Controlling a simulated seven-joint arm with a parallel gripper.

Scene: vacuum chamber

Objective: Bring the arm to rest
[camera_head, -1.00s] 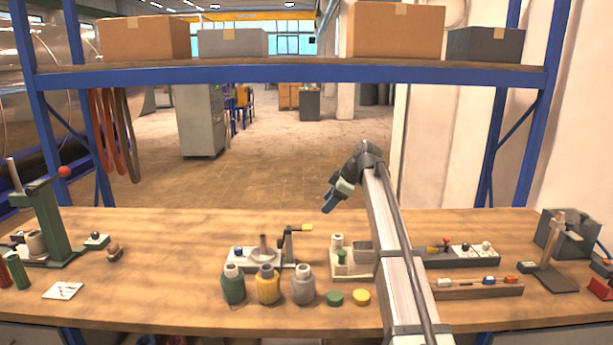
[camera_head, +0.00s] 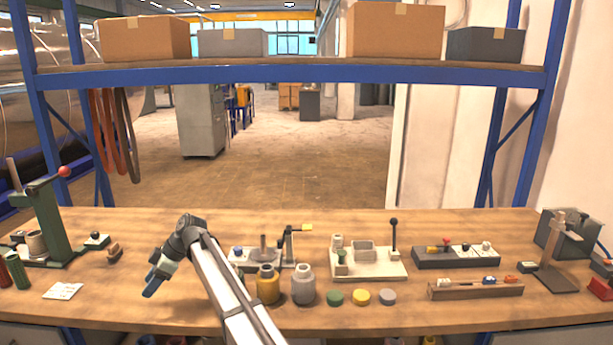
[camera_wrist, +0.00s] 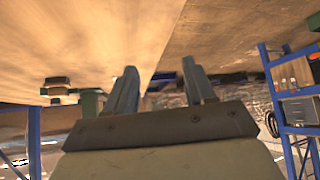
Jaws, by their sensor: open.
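My gripper (camera_head: 151,287) is over the left-middle part of the wooden workbench (camera_head: 340,225), pointing down and to the left. In the wrist view its two fingers (camera_wrist: 160,88) stand apart with nothing between them. My arm reaches in from the bottom of the head view and hides part of the bench, including the place where a green bottle stood in the earlier frame.
A yellow bottle (camera_head: 268,288) and a grey bottle (camera_head: 303,287) stand right of my arm, near a clamp fixture (camera_head: 291,248). A green press (camera_head: 48,225) stands at the left. A white card (camera_head: 63,291) lies left of my gripper. A shelf (camera_head: 300,74) with boxes spans above.

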